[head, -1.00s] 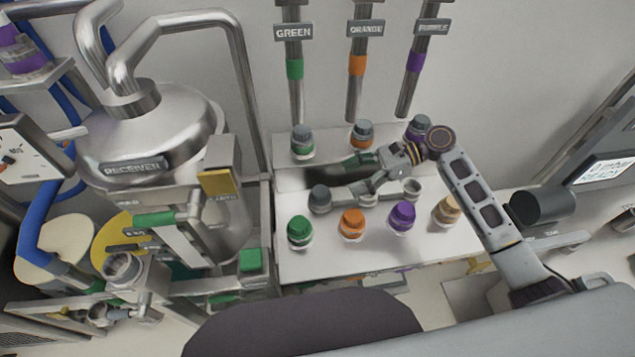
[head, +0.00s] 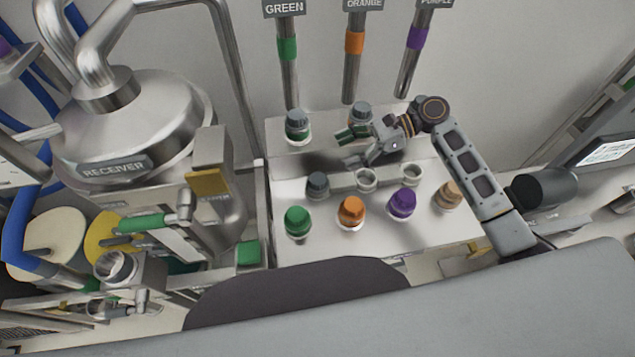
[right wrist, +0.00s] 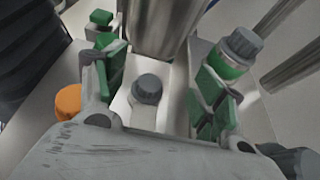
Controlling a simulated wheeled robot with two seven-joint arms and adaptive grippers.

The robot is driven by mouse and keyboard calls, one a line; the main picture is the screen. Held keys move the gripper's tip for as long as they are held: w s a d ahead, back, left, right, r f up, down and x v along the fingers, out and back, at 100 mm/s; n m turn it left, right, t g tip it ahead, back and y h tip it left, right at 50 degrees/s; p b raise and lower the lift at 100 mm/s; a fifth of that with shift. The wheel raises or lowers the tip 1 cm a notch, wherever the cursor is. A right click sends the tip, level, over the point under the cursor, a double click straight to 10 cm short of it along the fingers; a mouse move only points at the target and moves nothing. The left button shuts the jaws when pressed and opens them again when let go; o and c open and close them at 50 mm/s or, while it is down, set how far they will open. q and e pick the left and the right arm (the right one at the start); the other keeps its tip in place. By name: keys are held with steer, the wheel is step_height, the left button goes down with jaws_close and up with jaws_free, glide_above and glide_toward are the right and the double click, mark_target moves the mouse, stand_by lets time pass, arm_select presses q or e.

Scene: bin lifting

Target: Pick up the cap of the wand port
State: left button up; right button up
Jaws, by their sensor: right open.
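A dark grey cap (head: 317,185) sits on the left end of the metal strip in the middle of the white bench. The strip's other two ports (head: 365,180) are open rings. My right gripper (head: 348,147) is open and empty, behind and to the right of that cap in the head view. In the right wrist view a grey cap (right wrist: 147,89) on a pale strip shows between the spread, green-padded fingers (right wrist: 157,88), not touching them. It appears to be the same cap. My left gripper is not in view.
Bottles with green (head: 297,220), orange (head: 351,211), purple (head: 402,203) and tan caps stand in front of the strip. Grey-capped bottles, one green-banded (head: 297,127), stand behind, close to the gripper. Labelled pipes hang above. The steel receiver (head: 135,125) stands at left.

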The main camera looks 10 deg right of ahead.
glide_toward(320, 178)
steer(key=shift+x, duration=1)
steer(key=shift+a+f, duration=0.3)
steer(key=shift+a, duration=0.25)
steer(key=shift+p+x, duration=0.45)
steer(key=shift+x, duration=2.65)
steer(key=c, duration=0.8)
steer(key=shift+c, duration=0.2)
steer(key=shift+r, duration=0.1)
